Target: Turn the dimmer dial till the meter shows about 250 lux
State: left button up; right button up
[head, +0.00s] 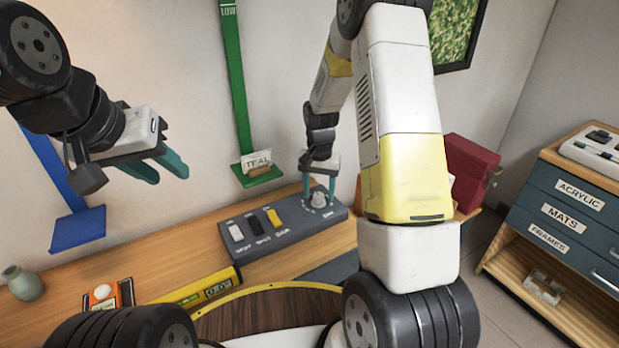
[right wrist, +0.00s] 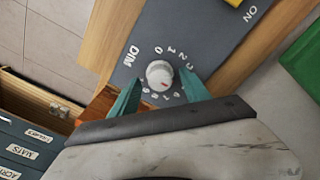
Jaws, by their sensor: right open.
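The dimmer dial (head: 319,199) is a small pale round knob at the right end of a dark grey control panel (head: 290,232). In the right wrist view the dial (right wrist: 159,73) carries a small red mark and sits inside a ring of printed numbers, with "DIM" beside it. My right gripper (head: 318,190) is open over the dial, its teal fingers on either side, apart from the knob as far as I can tell. An orange device with a white dome (head: 103,292), perhaps the meter, lies at lower left; its reading is not legible. My left gripper (head: 170,178) is open and empty in the air.
The panel also has white, black and yellow switches (head: 273,218). A yellow level with a display (head: 218,288) lies in front. A small green vase (head: 22,283) stands at far left. Blue (head: 78,228) and green (head: 258,178) brackets hang on the wall. A drawer cabinet (head: 560,205) stands right.

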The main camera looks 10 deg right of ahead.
jog(key=shift+c, duration=0.4)
grip_shut()
jog(key=shift+n, duration=0.4)
jog(key=n, duration=0.2)
jog(key=shift+n, duration=2.2)
jog(key=shift+o, duration=0.4)
grip_release()
